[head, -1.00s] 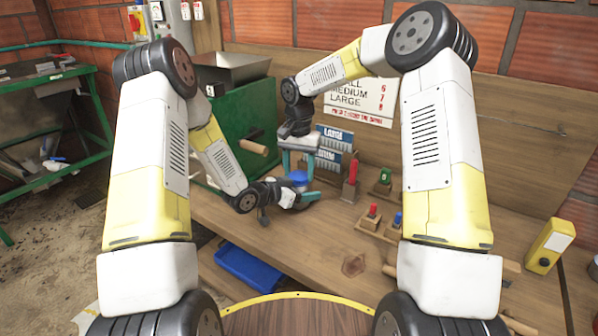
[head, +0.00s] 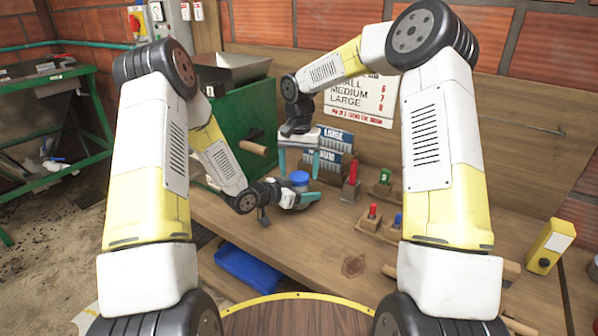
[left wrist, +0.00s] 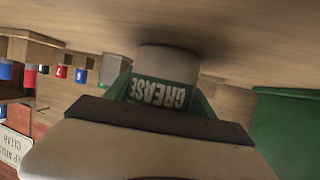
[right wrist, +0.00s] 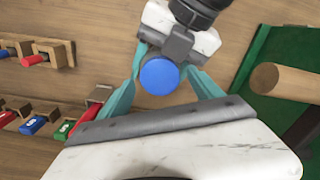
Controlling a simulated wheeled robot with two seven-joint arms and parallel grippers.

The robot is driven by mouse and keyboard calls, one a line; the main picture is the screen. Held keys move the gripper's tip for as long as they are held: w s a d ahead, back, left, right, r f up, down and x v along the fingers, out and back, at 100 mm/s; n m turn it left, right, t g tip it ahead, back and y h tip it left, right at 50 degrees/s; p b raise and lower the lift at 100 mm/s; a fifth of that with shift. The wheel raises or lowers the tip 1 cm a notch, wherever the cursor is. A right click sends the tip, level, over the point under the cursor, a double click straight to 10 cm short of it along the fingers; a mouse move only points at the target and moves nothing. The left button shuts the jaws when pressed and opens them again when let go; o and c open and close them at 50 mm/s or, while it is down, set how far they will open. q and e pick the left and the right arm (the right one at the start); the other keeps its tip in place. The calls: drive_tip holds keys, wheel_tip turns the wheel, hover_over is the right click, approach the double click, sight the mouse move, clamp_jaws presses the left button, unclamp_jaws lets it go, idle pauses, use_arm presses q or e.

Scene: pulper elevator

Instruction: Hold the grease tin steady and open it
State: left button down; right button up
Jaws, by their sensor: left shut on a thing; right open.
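The grease tin (left wrist: 165,85) is a light, round tin with a dark GREASE label, upside down in the left wrist view. Its blue lid (head: 299,178) faces up in the head view and also shows as a round disc in the right wrist view (right wrist: 158,76). My left gripper (head: 303,199) is shut on the tin's side, low over the bench. My right gripper (head: 299,172) points down above the lid, its teal fingers apart on either side of it. In the right wrist view the fingers do not appear to touch the lid. The lid's seam is hidden.
The wooden bench (head: 320,250) carries red, blue and green handled tools in blocks to the right. Blue LARGE cards (head: 333,140) stand close behind the right gripper. A green machine (head: 245,120) with a wooden handle is at left. A blue tray (head: 247,270) lies lower in front.

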wheel_tip(320, 180, up, 4)
drive_tip(key=shift+f, duration=0.1)
drive_tip(key=shift+c, duration=0.3)
drive_tip(key=m, duration=0.2)
drive_tip(key=r+m, duration=0.1)
drive_tip(key=m, duration=0.1)
drive_tip(key=r+m, duration=0.1)
drive_tip(key=m, duration=0.5)
drive_tip(key=r+m, duration=0.1)
drive_tip(key=m, duration=0.2)
drive_tip(key=shift+r, duration=0.15)
drive_tip(key=shift+m, duration=0.3)
drive_tip(key=shift+f, duration=3.95)
drive_tip(key=c, duration=1.5)
drive_tip(key=shift+o, duration=0.2)
drive_tip(key=n, duration=0.6)
drive_tip(key=shift+n, duration=0.3)
drive_tip(key=n, duration=0.7)
drive_tip(key=shift+r, duration=0.1)
